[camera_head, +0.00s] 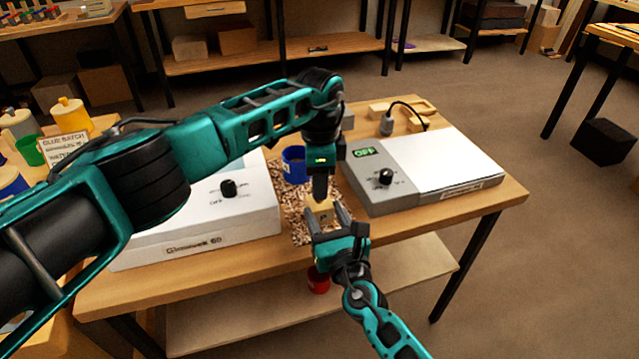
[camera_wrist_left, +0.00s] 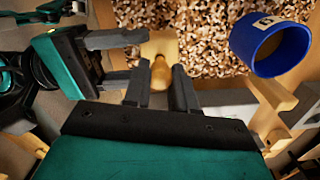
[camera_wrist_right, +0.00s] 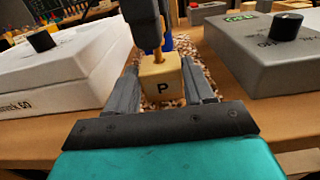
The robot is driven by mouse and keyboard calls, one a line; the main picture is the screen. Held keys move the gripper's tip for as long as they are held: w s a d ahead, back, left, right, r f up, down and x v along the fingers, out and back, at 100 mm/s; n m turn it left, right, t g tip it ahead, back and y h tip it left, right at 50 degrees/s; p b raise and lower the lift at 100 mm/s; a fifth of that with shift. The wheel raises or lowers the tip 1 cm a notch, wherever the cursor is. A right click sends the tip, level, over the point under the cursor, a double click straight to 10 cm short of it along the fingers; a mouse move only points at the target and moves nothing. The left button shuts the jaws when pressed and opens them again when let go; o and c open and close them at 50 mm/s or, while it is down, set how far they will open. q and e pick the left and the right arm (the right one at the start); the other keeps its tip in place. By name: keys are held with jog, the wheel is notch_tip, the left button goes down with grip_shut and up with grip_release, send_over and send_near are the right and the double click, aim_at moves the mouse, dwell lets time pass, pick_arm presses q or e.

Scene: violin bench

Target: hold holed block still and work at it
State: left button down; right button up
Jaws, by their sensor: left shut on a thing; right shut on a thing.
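My left gripper (camera_head: 320,192) is directly above the block, shut on a slim brown wooden peg-like piece (camera_wrist_right: 158,52). The piece points down and its lower end meets the block's top. In the left wrist view its rounded wooden end (camera_wrist_left: 160,73) shows between the fingers. The hole itself is hidden, so how deep the piece sits cannot be told.
A blue cup (camera_head: 294,165) stands behind the block on a speckled brown patch (camera_head: 297,228). A white box with a dial (camera_head: 205,222) is to the left, a grey-and-white unit reading "OFF" (camera_head: 372,182) to the right. Bare tabletop (camera_head: 430,222) lies at front right.

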pick_arm(q)
jog(key=shift+r, duration=1.1)
jog(key=shift+r, duration=0.1)
jog(key=shift+r, duration=3.4)
pick_arm(e)
jog(key=o, duration=1.1)
jog(key=shift+o, duration=0.2)
jog(key=shift+s, duration=0.1)
